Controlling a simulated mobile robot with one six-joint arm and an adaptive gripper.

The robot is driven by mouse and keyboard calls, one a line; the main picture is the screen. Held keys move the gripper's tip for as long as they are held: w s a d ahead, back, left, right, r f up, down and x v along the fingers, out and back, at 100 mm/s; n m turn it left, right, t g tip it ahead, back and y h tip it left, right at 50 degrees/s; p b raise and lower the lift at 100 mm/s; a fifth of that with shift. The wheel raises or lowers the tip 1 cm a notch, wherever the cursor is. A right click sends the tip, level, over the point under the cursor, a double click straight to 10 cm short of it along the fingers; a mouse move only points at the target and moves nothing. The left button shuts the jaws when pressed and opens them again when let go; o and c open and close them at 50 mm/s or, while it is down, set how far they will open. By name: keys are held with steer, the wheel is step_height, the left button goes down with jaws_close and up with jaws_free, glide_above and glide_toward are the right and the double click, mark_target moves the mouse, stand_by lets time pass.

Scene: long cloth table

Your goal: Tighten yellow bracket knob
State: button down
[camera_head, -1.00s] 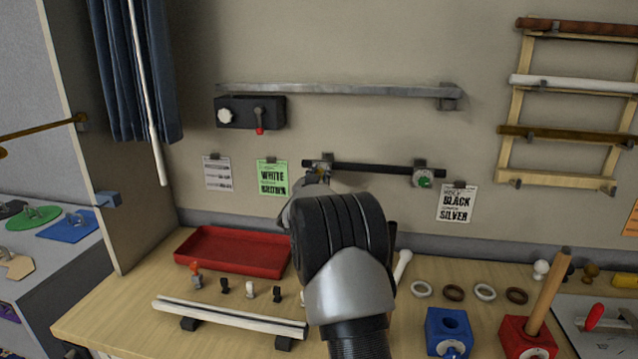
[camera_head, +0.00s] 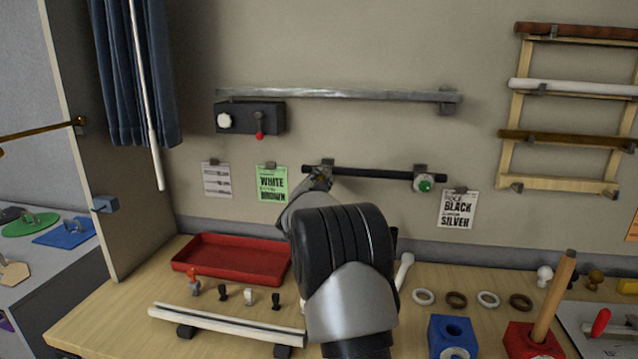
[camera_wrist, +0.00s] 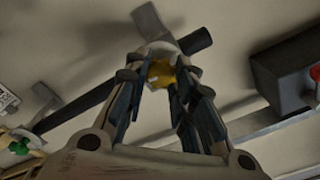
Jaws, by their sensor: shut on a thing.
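The yellow knob (camera_wrist: 161,74) sits on the bracket (camera_wrist: 160,47) at one end of a black rod (camera_wrist: 75,108), in the wrist view. My gripper (camera_wrist: 161,88) has its fingers closed around the knob. In the head view the black rod (camera_head: 375,173) is on the wall, with the left bracket (camera_head: 322,170) at its left end. My gripper is at that bracket, and my arm hides much of it. The right bracket (camera_head: 423,172) carries a green knob (camera_head: 424,186).
A silver rail (camera_head: 340,95) and a dark box (camera_head: 250,118) with a red-tipped lever are above the rod. Paper cards hang beside it. Below, the table (camera_head: 110,320) holds a red tray (camera_head: 232,260), a white rail on blocks, finials and rings.

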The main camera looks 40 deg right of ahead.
stand_by(0.4)
steer(key=c, duration=1.3)
jaws_free()
steer(key=shift+c, duration=0.2)
steer(key=shift+a, duration=0.1)
steer(key=v, duration=1.2)
